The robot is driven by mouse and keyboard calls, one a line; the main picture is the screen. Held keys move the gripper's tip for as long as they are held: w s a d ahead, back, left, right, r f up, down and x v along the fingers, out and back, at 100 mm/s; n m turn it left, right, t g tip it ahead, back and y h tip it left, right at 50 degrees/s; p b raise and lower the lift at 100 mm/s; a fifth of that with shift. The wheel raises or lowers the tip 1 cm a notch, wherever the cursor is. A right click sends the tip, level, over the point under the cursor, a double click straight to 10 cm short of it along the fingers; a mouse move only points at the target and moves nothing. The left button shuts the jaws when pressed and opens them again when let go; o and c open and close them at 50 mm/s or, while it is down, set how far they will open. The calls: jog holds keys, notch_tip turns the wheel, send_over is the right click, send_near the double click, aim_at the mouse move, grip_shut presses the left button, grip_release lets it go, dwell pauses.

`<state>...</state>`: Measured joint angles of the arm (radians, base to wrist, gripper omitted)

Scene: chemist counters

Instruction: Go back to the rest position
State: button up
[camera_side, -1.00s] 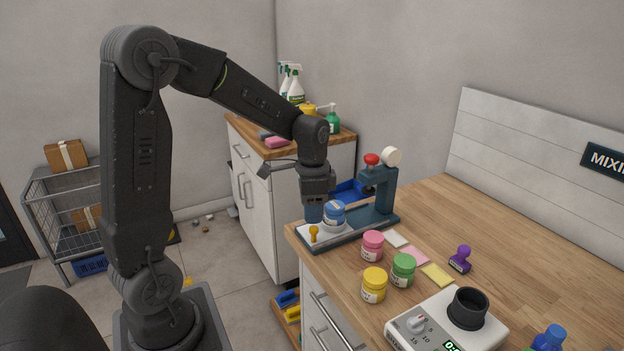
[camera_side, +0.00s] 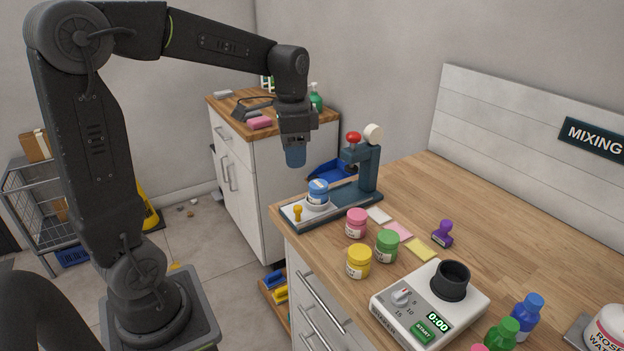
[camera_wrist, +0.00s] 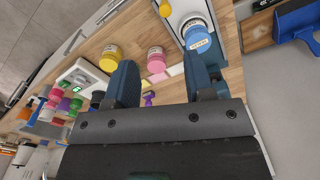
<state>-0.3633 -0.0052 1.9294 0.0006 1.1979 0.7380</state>
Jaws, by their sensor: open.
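My gripper (camera_side: 296,156) is open and empty in the air, above and a little left of the blue-lidded jar (camera_side: 318,191). The jar stands upright on the white front part of the dark blue press (camera_side: 367,170), at the counter's left end. In the wrist view both dark blue fingers of my gripper (camera_wrist: 166,82) are apart with nothing held between them.
Pink (camera_side: 356,223), green (camera_side: 387,246) and yellow (camera_side: 359,261) jars stand near the counter's front edge. A white mixer (camera_side: 428,305), a purple stamp (camera_side: 442,234) and bottles stand farther right. A back counter (camera_side: 233,117) stands behind my arm.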

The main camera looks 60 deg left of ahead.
jog(key=s+d+n+t, duration=0.4)
jog(key=s+d+t, duration=0.1)
jog(key=s+d, duration=0.7)
jog(key=shift+s+d+r, duration=0.25)
jog(key=shift+s+r, duration=0.15)
jog(key=shift+s, duration=0.2)
